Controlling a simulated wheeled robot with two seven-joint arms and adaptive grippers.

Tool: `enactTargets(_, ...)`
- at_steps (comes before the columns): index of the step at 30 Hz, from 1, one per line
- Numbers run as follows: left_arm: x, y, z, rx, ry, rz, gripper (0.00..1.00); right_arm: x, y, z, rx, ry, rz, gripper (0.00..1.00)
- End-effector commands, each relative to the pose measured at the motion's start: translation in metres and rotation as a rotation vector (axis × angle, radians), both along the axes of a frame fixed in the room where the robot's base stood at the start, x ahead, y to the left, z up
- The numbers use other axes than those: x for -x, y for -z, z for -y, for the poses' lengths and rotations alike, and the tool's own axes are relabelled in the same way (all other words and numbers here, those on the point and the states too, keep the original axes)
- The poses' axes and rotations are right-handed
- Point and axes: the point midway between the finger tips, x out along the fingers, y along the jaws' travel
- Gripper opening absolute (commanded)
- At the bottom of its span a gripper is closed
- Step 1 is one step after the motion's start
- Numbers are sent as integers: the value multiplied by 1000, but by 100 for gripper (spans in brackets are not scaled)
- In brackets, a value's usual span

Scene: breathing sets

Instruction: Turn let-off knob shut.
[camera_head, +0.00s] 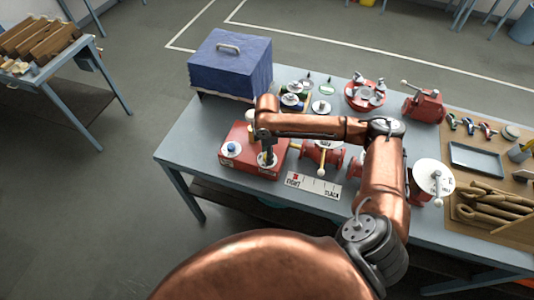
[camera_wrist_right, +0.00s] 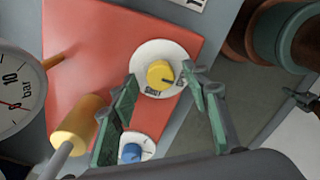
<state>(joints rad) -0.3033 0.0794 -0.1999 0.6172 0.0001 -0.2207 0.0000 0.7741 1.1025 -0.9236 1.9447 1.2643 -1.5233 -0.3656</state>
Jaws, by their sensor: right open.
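A yellow knob (camera_wrist_right: 160,74) sits on a round white dial (camera_wrist_right: 147,53) on a red panel in the right wrist view. The dial has lettering at its lower edge that looks like "SHUT" at lower left, with a partly hidden word at right. A dark pointer mark on the knob points to the lower right. My right gripper (camera_wrist_right: 160,80) is open, its green-padded fingers on either side of the knob; contact cannot be told. In the head view my right gripper (camera_head: 267,157) points down over the right dial of the red box (camera_head: 240,138). My left gripper is out of view.
A blue knob (camera_wrist_right: 131,153) on a second white dial is close to the left finger. A gauge marked bar (camera_wrist_right: 14,92) and a brass fitting (camera_wrist_right: 78,122) stand left. A blue case (camera_head: 230,65) and red valves (camera_head: 322,153) share the table (camera_head: 187,130).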

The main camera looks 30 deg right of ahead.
Motion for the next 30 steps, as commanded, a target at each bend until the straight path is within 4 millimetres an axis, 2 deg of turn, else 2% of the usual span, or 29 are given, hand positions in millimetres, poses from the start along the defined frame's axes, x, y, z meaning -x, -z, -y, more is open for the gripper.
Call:
enactTargets(4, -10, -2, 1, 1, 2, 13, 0, 0, 5, 0, 1, -1, 1, 43)
enactTargets(10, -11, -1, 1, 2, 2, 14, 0, 0, 5, 0, 1, -1, 1, 42)
enactTargets(27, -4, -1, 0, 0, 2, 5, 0, 0, 4, 0, 0, -1, 0, 3)
enactTargets(30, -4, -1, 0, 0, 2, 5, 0, 0, 4, 0, 0, 0, 0, 1)
